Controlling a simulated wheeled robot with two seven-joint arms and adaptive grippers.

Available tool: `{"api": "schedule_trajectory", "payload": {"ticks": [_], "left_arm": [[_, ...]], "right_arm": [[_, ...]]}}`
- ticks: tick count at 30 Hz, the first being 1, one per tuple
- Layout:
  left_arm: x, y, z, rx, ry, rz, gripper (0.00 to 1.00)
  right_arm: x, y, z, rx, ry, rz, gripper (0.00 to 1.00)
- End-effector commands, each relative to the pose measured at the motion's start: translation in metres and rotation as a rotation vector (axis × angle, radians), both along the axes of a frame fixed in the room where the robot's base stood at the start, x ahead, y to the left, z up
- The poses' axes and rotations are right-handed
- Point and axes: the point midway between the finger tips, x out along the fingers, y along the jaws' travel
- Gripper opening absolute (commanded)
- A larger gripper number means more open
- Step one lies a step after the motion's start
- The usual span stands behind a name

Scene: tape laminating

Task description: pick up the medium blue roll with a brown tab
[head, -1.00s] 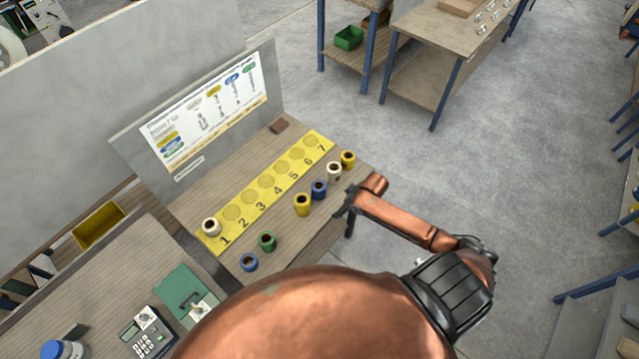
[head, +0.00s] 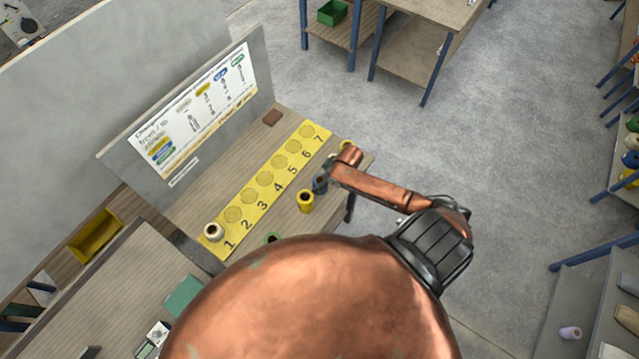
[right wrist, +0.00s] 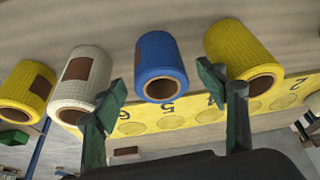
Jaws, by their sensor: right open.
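A blue roll (head: 320,184) stands on the workbench beside the number strip, partly covered by my right gripper (head: 326,176). In the right wrist view the blue roll (right wrist: 159,62) lies between the open green fingers of the right gripper (right wrist: 161,79), with no clear contact. A yellow roll (right wrist: 243,55) is beside the right-hand finger, and a white roll with a brown tab (right wrist: 85,75) is beside the left-hand one. My left gripper is not in view.
The yellow number strip (head: 262,190) runs along the bench, with a white roll (head: 213,231) on spot 1. Another yellow roll with a brown tab (right wrist: 28,86) stands beyond the white one. A green roll (head: 272,239) is mostly hidden by my arm. A signboard (head: 190,105) stands behind.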

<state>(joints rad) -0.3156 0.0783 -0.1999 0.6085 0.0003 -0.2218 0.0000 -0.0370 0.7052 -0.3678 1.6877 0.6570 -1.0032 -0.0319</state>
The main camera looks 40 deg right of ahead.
Motion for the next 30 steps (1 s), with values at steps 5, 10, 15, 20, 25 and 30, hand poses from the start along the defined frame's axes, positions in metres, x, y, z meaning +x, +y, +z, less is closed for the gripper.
{"api": "schedule_trajectory", "payload": {"ticks": [5, 10, 15, 20, 25, 30], "left_arm": [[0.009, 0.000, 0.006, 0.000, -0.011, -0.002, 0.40], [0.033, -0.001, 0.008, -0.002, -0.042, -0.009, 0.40], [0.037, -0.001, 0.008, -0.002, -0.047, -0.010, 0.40], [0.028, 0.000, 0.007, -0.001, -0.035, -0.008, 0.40], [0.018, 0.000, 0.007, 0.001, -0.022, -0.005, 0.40], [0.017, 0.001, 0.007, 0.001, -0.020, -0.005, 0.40]], "right_arm": [[0.008, 0.004, -0.022, 0.002, -0.001, -0.001, 0.66], [0.011, 0.006, -0.030, 0.001, -0.003, 0.003, 0.66], [0.012, 0.006, -0.030, 0.000, -0.002, 0.005, 0.66], [0.012, 0.006, -0.030, 0.000, -0.002, 0.005, 0.55], [0.012, 0.006, -0.030, 0.000, -0.002, 0.005, 0.43], [0.012, 0.006, -0.030, 0.000, -0.002, 0.005, 0.31]]}}
